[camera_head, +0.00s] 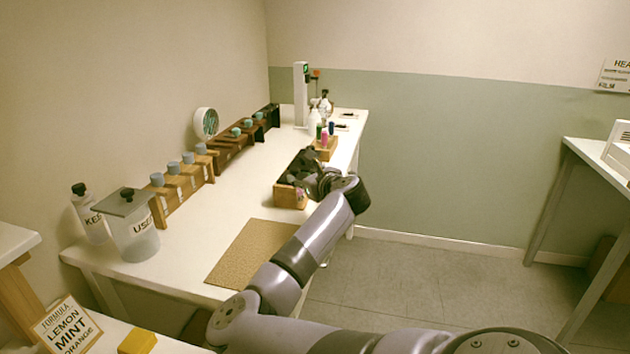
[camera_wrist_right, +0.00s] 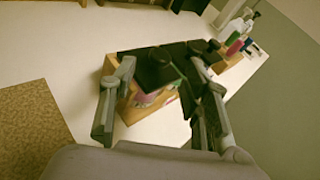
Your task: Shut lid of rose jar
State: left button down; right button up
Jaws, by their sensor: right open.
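A wooden box (camera_head: 287,197) with dark parts on top stands near the right edge of the white table, and it also shows in the right wrist view (camera_wrist_right: 123,110). Pink material (camera_wrist_right: 148,98) shows in it, below a dark raised flap (camera_wrist_right: 155,72); I cannot tell for sure whether this is the rose jar and its lid. My right gripper (camera_head: 318,182) is at the box, partly hiding it. In the right wrist view my right gripper (camera_wrist_right: 163,66) is open, its fingers spread on either side of the dark flap. I cannot tell whether they touch it. My left gripper is not in view.
A brown mat (camera_head: 250,252) lies nearer on the table (camera_head: 222,207). Small bottles in a wooden holder (camera_head: 326,149) stand just beyond the box. Wooden racks (camera_head: 182,187) line the wall side, with a USED bin (camera_head: 137,241) at the near left. The table's middle is clear.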

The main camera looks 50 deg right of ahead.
jog(key=v, duration=0.8)
jog(key=shift+f, duration=0.1)
dwell(0.3)
